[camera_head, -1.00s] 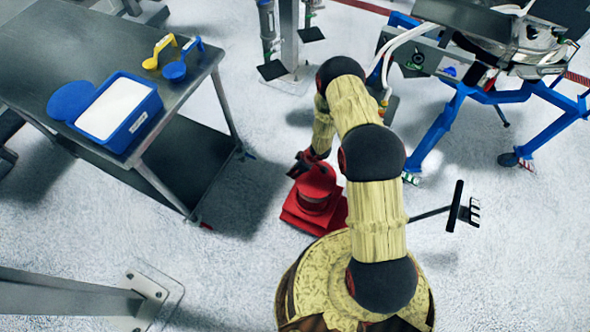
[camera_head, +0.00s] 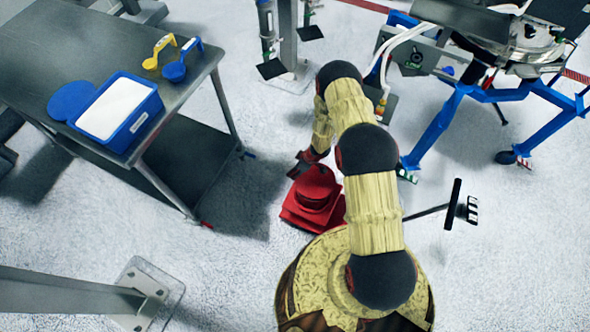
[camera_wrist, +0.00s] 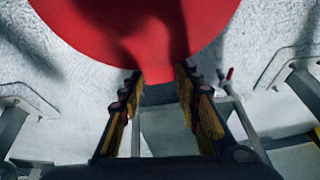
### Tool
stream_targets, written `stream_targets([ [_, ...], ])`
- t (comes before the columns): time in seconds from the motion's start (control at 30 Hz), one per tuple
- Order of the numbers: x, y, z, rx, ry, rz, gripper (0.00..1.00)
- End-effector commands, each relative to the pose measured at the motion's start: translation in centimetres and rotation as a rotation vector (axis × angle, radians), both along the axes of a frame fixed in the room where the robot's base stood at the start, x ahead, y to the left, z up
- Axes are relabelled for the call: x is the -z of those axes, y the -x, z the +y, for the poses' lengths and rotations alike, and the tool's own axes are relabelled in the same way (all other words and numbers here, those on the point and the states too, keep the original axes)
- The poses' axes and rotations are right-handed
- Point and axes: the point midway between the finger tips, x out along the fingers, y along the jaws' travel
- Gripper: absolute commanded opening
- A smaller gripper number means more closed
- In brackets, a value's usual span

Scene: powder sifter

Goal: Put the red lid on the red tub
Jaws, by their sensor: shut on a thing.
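The red lid (camera_wrist: 145,25) is a broad smooth disc at the top of the wrist view. Its near rim lies at the tips of my gripper (camera_wrist: 158,78), whose two fingers are closed on it. In the head view my gripper (camera_head: 304,165) hangs down left of the arm, with a red mass (camera_head: 316,196) just below it. That mass shows a rounded upper part over a wider, square-edged red part. I cannot tell there where the lid ends or whether the red tub is part of it. No red tub shows clearly in either view.
A grey table (camera_head: 60,35) at the left bears a blue tub of white powder (camera_head: 118,107), a blue lid (camera_head: 72,100), a yellow scoop (camera_head: 152,62) and a blue scoop (camera_head: 176,70). A blue-legged machine (camera_head: 440,125) stands at the right.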

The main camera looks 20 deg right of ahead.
Motion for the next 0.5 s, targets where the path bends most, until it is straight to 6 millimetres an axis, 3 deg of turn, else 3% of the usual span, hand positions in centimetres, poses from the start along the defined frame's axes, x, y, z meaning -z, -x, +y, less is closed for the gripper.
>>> stream_targets([
  [0.5, 3.3, 0.0, 0.0, 0.0, 0.0, -0.001, 0.04],
])
